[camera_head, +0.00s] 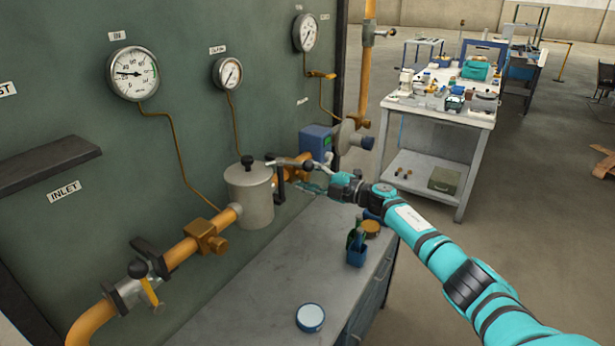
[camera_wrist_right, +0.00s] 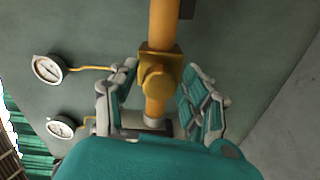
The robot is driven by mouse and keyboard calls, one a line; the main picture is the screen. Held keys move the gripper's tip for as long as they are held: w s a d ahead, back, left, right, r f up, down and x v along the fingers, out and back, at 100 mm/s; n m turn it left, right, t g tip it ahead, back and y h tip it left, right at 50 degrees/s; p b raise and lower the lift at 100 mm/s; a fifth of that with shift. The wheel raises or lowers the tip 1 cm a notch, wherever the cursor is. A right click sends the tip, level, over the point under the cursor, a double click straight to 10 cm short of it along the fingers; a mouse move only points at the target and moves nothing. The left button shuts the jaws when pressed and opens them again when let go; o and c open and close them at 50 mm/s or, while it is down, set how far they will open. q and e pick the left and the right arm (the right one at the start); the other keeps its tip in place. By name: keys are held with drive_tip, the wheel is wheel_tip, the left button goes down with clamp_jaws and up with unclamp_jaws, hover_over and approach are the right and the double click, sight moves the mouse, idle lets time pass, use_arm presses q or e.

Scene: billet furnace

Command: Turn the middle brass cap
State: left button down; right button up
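In the right wrist view, a round brass cap (camera_wrist_right: 157,83) sticks out of a square brass block (camera_wrist_right: 160,62) on an orange pipe. My right gripper (camera_wrist_right: 160,98) is open, with one teal-and-grey finger on each side of the cap. Gaps show between the fingers and the cap. In the head view my right gripper (camera_head: 304,176) is at the pipe just right of the grey canister, and it hides most of the fitting there. Another brass block with a cap (camera_head: 208,237) sits on the pipe left of the canister. My left gripper is not in view.
The grey canister (camera_head: 250,195) stands close left of my right gripper. A valve with a yellow handle (camera_head: 140,280) is at lower left. A grey bench top (camera_head: 265,285) below holds a blue cup (camera_head: 356,255) and a round tin (camera_head: 310,318). Gauges (camera_head: 133,73) hang on the green panel.

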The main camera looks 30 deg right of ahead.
drive_tip(key=shift+o, duration=0.2)
drive_tip(key=shift+s, duration=0.1)
drive_tip(key=v, duration=1.2)
